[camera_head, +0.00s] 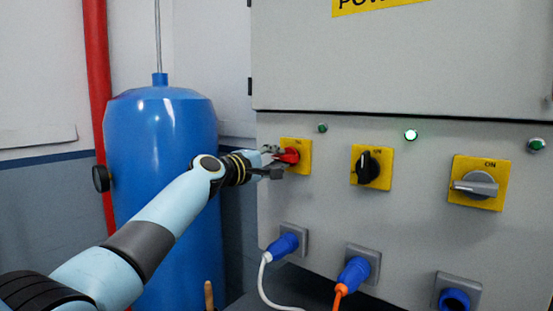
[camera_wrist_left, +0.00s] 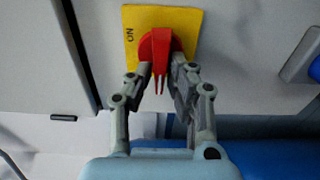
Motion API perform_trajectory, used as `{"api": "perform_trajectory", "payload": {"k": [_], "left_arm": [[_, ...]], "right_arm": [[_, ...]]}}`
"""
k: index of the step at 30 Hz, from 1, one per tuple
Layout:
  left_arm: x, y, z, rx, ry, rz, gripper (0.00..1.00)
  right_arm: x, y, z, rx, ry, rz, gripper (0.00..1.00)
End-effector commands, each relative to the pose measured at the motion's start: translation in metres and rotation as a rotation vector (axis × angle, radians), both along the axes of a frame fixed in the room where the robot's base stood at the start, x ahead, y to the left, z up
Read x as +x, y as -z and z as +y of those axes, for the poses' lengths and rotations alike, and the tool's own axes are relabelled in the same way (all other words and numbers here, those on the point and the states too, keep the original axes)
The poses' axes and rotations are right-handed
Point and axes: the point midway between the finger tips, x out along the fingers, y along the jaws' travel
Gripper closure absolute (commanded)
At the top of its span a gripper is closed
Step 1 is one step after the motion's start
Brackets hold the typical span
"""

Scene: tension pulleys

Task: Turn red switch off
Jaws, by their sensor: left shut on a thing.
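The red switch (camera_head: 289,156) sits on a yellow plate (camera_head: 303,148) at the left of the grey power cabinet's front. My left gripper (camera_head: 274,160) reaches it from the left and is shut on its handle. In the left wrist view the red switch (camera_wrist_left: 158,52) shows on its yellow plate marked "ON". The fingers of my left gripper (camera_wrist_left: 158,85) lie on both sides of the red handle there. In the head view the gripper partly hides the switch. My right gripper is not in view.
A black switch (camera_head: 368,167) and a grey switch (camera_head: 476,185) sit to the right on the grey cabinet (camera_head: 330,80). Blue plugs (camera_head: 283,246) (camera_head: 354,273) with cables are below. A blue tank (camera_head: 160,130) and a red pipe (camera_head: 97,60) stand at left. One lamp (camera_head: 411,135) glows.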

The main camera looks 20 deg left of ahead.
Motion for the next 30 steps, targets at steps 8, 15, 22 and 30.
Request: {"api": "perform_trajectory", "payload": {"k": [8, 15, 22, 30], "left_arm": [[0.0, 0.002, 0.0, -0.006, 0.0, 0.005, 1.0], [0.0, 0.002, 0.0, -0.004, 0.0, 0.004, 0.6], [0.0, 0.001, 0.0, -0.003, 0.0, 0.002, 0.6], [-0.026, 0.002, 0.01, 0.0, 0.0, 0.001, 0.6]], "right_arm": [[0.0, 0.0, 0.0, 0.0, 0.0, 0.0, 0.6], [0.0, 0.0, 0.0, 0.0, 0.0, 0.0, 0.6], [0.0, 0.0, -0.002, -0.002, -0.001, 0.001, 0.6], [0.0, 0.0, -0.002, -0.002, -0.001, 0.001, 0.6]]}}
